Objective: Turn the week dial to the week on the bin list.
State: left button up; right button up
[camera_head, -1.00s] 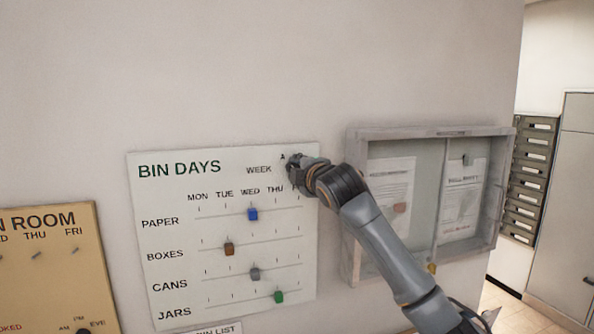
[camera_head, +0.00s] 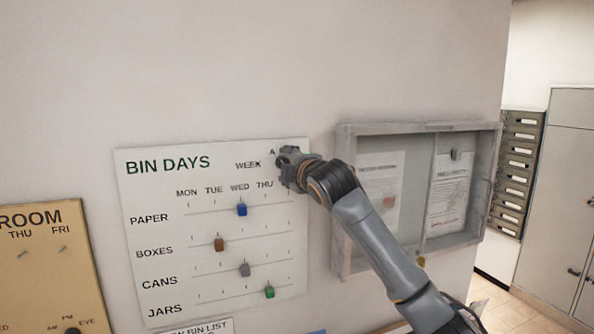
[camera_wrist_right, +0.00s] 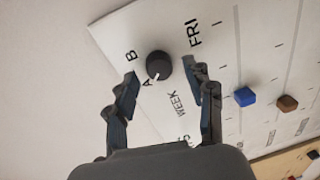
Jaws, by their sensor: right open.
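The week dial (camera_wrist_right: 158,65) is a round dark knob on the white bin days board (camera_head: 150,240). Its white mark points toward the letter A; the letter B is beside it in the right wrist view. My right gripper (camera_wrist_right: 161,74) is open, its fingers on either side of the dial with gaps visible. In the head view my right gripper (camera_head: 288,168) covers the dial at the board's upper right. The bin list (camera_head: 203,328) shows only its heading at the bottom edge; its week cannot be read. My left gripper is not in view.
Several coloured sliders, such as the blue one (camera_head: 241,209), stand on the board below. A grey glazed notice case (camera_head: 345,225) hangs close to the right, behind my right arm. A tan room board (camera_head: 60,275) is at the left. The wall above is clear.

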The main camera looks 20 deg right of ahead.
jog(key=s, duration=1)
jog(key=shift+s+d+r, duration=0.25)
jog(key=shift+s+r, duration=0.15)
jog(key=shift+r, duration=0.05)
